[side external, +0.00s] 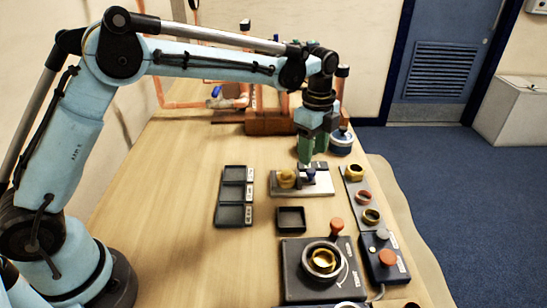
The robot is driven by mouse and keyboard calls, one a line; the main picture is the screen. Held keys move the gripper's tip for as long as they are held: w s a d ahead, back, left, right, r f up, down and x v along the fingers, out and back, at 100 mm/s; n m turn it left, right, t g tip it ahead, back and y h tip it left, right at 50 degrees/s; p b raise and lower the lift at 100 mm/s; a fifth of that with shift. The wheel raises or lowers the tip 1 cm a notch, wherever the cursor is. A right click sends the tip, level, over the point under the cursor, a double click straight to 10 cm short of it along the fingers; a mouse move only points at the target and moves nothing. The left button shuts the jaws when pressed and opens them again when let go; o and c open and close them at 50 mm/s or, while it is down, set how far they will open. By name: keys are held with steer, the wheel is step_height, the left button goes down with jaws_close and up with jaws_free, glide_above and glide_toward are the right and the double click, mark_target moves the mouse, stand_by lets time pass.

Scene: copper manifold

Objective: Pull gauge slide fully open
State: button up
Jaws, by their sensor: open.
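The gauge (322,183) has a pale metal base plate and lies on the wooden table, right of centre. A brass ring-shaped part (286,179) sits at its left end, and a small dark blue knob (310,175) is near its middle. I take the knob to be on the slide, but how far the slide is open is too small to tell. My gripper (310,160) has green fingers and points down just above and behind the blue knob. It is open. Whether the fingers touch the knob or the gauge cannot be made out.
A three-compartment black tray (234,216) and a small black tray (290,219) lie nearby. A strip with several rings (353,196) is at the right. A dark fixture (300,287) and a button box (382,262) stand in front. Copper pipework (205,103) stands behind.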

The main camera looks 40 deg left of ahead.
mark_target(312, 170)
steer(key=shift+f, duration=2.65)
steer(key=shift+c, duration=0.4)
jaws_close()
